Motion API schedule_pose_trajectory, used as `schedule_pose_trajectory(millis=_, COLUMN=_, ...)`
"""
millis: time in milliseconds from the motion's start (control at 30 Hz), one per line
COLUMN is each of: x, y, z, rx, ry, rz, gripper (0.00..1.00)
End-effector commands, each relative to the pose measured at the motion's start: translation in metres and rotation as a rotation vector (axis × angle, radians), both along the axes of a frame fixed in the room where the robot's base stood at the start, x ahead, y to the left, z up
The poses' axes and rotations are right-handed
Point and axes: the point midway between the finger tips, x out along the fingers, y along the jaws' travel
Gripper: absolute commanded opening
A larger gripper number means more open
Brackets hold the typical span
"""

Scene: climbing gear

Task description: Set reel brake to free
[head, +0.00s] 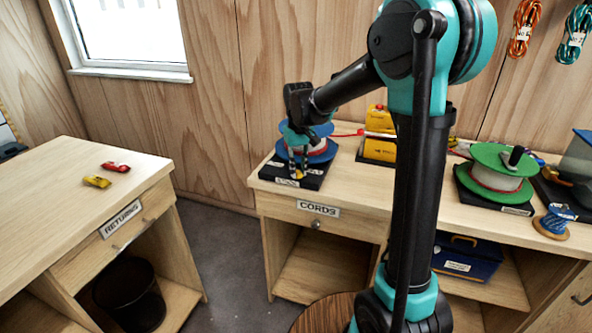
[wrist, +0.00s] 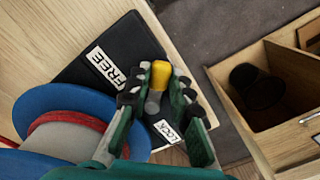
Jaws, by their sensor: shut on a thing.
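The blue-flanged reel (head: 318,150) with white and red cord sits on a black base (head: 313,178) at the left end of the CORDS bench. In the wrist view the reel (wrist: 50,103) is at the lower left and the base (wrist: 128,45) carries a FREE label (wrist: 108,66) and a LOCK label (wrist: 167,131). The brake lever has a grey stem and a yellow knob (wrist: 161,73); the knob appears between the two labels. My gripper (wrist: 160,95) is shut on the lever, its fingers either side of the stem. In the head view my gripper (head: 297,160) partly covers the reel.
A yellow box (head: 380,138) stands right of the reel. A green reel (head: 495,175) is farther right on the bench. The RETURNS desk (head: 50,190), with two small items on top, stands left across a floor gap; a black bin (head: 130,295) is under it.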

Motion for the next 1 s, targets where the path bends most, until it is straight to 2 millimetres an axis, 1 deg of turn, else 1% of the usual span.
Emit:
schedule_pose_trajectory(millis=100, x=0.001, y=-0.002, z=0.000, rx=0.000, ry=0.000, rz=0.035, gripper=0.00)
schedule_pose_trajectory(millis=367, x=0.001, y=-0.002, z=0.000, rx=0.000, ry=0.000, rz=0.039, gripper=0.00)
schedule_pose_trajectory(millis=400, x=0.001, y=-0.002, z=0.000, rx=0.000, ry=0.000, rz=0.039, gripper=0.23)
schedule_pose_trajectory(millis=533, x=0.001, y=-0.002, z=0.000, rx=0.000, ry=0.000, rz=0.038, gripper=0.39)
schedule_pose_trajectory(millis=567, x=0.001, y=-0.002, z=0.000, rx=0.000, ry=0.000, rz=0.038, gripper=0.41)
schedule_pose_trajectory(millis=867, x=0.001, y=-0.002, z=0.001, rx=0.000, ry=0.000, rz=0.038, gripper=0.41)
schedule_pose_trajectory(millis=967, x=0.001, y=-0.002, z=0.007, rx=0.000, ry=0.000, rz=0.038, gripper=0.41)
schedule_pose_trajectory(millis=1000, x=0.001, y=-0.002, z=0.012, rx=0.000, ry=0.000, rz=0.038, gripper=0.41)
